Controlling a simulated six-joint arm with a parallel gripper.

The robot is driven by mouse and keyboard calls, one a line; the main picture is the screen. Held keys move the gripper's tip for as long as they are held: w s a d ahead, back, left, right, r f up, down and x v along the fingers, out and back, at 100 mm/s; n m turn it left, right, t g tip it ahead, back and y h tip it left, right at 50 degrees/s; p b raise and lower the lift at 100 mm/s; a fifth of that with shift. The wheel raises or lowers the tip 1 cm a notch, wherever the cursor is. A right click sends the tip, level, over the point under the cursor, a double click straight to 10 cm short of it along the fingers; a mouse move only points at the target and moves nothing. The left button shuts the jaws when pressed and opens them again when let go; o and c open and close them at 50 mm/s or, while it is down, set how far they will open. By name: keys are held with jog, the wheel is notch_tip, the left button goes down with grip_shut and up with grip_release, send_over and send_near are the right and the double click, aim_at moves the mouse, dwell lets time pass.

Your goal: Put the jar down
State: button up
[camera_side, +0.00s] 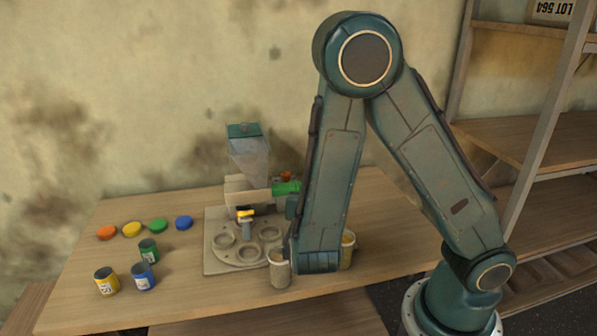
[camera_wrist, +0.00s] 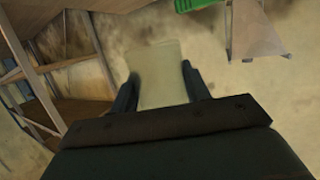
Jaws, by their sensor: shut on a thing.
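In the wrist view, my gripper (camera_wrist: 158,84) is shut on a plain cream jar (camera_wrist: 162,72), with one dark finger on each side of it. In the side view, my arm hides the gripper. Two cream jars show beside the arm's low end: one at its left (camera_side: 280,270) by the plate's edge, and one at its right (camera_side: 348,250), partly hidden, with yellow at its top. I cannot tell whether either of them is the held one. Whether the held jar touches anything is hidden.
A round plate with cup-like sockets (camera_side: 224,241) stands under a hopper (camera_side: 248,150). Orange, yellow, green and blue lids (camera_side: 158,226) lie at the left, with yellow, blue and green jars (camera_side: 145,277) in front. The table's front left (camera_side: 75,300) is clear. Shelves (camera_side: 535,145) stand at the right.

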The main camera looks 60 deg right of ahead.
jog(key=shift+f, duration=8.1)
jog(key=shift+f, duration=0.15)
jog(key=shift+f, duration=1.75)
jog(key=shift+f, duration=0.15)
jog(key=o, duration=0.8)
jog(key=shift+r, duration=0.2)
